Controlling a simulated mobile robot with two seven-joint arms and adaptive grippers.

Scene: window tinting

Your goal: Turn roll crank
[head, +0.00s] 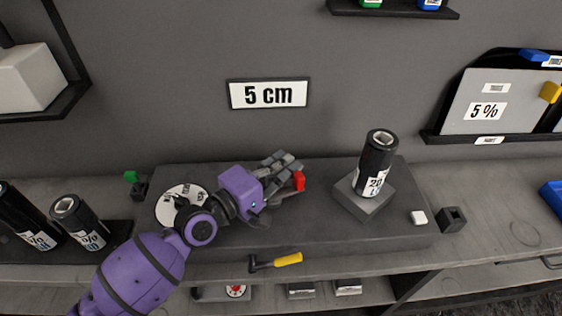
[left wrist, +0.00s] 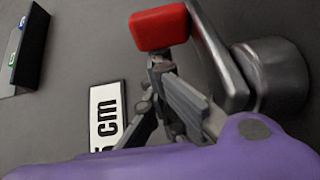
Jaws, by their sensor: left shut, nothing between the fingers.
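A crank with a yellow grip (head: 288,259) and a dark arm sits at the front edge of the bench. A red knob (head: 299,181) shows beside my left gripper's fingers. In the left wrist view the red knob (left wrist: 159,28) is on a grey metal lever (left wrist: 219,55) joined to a round metal hub (left wrist: 275,70). My left gripper (head: 286,165) is shut and empty over the raised dark platform, behind the yellow crank and apart from it. Its fingertips (left wrist: 160,66) appear just below the red knob; I cannot tell whether they touch it.
A black roll (head: 376,165) stands on a grey block (head: 362,195) at the right of the platform (head: 320,232). Two rolls stand at the left. A round dial (head: 172,207) lies beside my left wrist. A "5 cm" sign (head: 268,93) hangs on the wall.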

